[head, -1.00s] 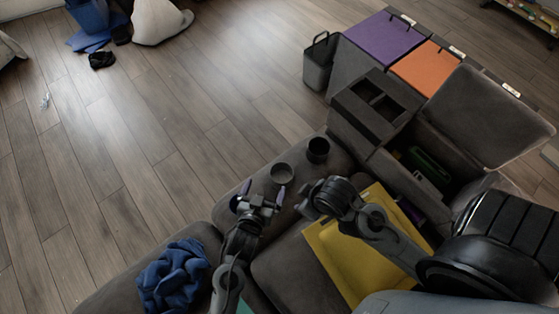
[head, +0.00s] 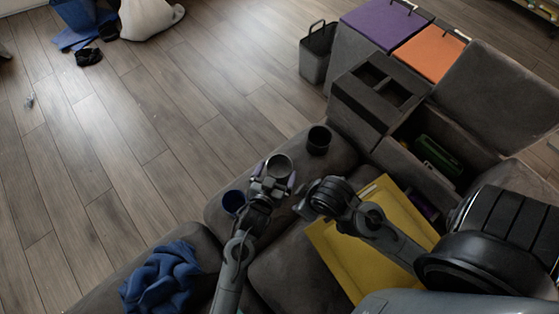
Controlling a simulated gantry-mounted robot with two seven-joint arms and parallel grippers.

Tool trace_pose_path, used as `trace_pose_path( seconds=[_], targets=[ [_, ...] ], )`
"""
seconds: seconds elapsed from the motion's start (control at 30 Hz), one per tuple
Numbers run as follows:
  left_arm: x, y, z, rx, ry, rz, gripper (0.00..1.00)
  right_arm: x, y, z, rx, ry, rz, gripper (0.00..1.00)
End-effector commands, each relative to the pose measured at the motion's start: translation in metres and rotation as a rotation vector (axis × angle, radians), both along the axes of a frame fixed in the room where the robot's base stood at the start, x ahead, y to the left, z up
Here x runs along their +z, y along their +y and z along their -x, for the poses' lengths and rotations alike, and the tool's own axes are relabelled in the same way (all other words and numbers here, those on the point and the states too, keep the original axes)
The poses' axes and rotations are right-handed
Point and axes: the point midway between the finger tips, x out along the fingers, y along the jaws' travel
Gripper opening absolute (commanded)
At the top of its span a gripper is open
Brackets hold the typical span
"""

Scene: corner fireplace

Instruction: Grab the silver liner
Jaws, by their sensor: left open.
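The silver liner looks to be the grey, round, open-topped cup (head: 279,164) on the dark cushion in the head view. My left gripper (head: 274,177) is open at the near side of this cup, with its fingertips spread to either side. The gripper covers the cup's lower near part, and I cannot tell whether they touch. My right gripper (head: 304,207) is at the end of the dark wrist to the right, and its jaws are too unclear to read.
A black cup (head: 319,139) stands behind and right of the grey one. A dark blue cup (head: 233,202) is left of my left gripper. An open compartment box (head: 375,100) is behind. Blue cloth (head: 163,277) lies at front left.

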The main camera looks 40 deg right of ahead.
Motion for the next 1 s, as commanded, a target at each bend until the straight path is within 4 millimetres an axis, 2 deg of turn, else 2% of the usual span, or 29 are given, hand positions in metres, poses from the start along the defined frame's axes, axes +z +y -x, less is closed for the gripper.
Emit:
trace_pose_path(
  seconds=[0.1,0.3,0.47,0.7,0.73,0.9,1.0],
  targets=[
    [-0.01,-0.01,-0.005,0.0,-0.001,0.0,1.0,-0.015,0.0,0.0,0.0,0.0,0.0,0.43],
    [-0.019,-0.029,-0.016,0.0,-0.001,0.0,1.0,-0.034,0.0,0.0,0.0,0.002,0.0,0.43],
    [-0.021,-0.038,-0.02,0.0,-0.001,0.0,1.0,-0.039,0.0,0.0,0.0,0.002,0.0,0.43],
    [-0.02,-0.038,-0.021,0.0,0.0,0.0,1.0,-0.038,0.0,0.0,-0.001,0.002,-0.001,0.43],
    [-0.02,-0.038,-0.021,0.0,0.0,0.0,0.98,-0.038,0.0,0.0,-0.001,0.002,-0.001,0.43],
    [-0.02,-0.038,-0.021,0.0,0.0,0.0,0.72,-0.037,0.001,0.0,-0.002,0.002,-0.004,0.43],
    [-0.02,-0.038,-0.021,0.0,0.0,0.001,0.6,-0.037,0.001,0.0,-0.003,0.002,-0.004,0.43]
  ],
)
